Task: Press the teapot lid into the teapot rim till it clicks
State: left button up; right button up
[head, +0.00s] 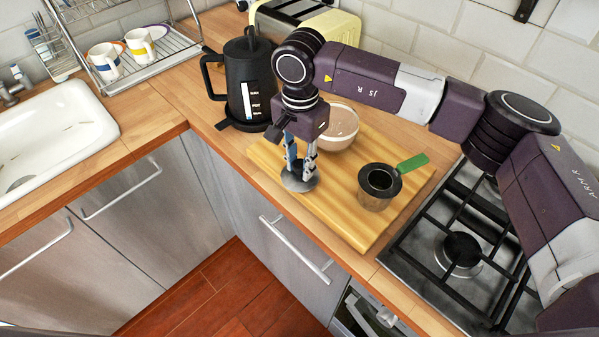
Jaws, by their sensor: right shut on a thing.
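My right gripper (300,168) points down and is shut on the teapot lid (301,182), a round grey metal disc. The fingers hide the lid's middle. The lid is over the left part of the wooden board; I cannot tell whether it touches the board. A small steel pot with a green handle (376,190), which looks like the teapot, stands upright on the board to the right of the lid. Its top is open and dark inside. The lid and the pot are apart. My left gripper is not in view.
The wooden board (345,225) also holds a pale bowl (341,128) behind the gripper. A black kettle (246,85) and a yellow toaster (310,25) stand behind. The gas hob (470,235) is close on the right. The counter's front edge runs below the board.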

aim_at(300, 164)
jog(key=shift+r+p, duration=0.85)
jog(key=shift+r, duration=1.7)
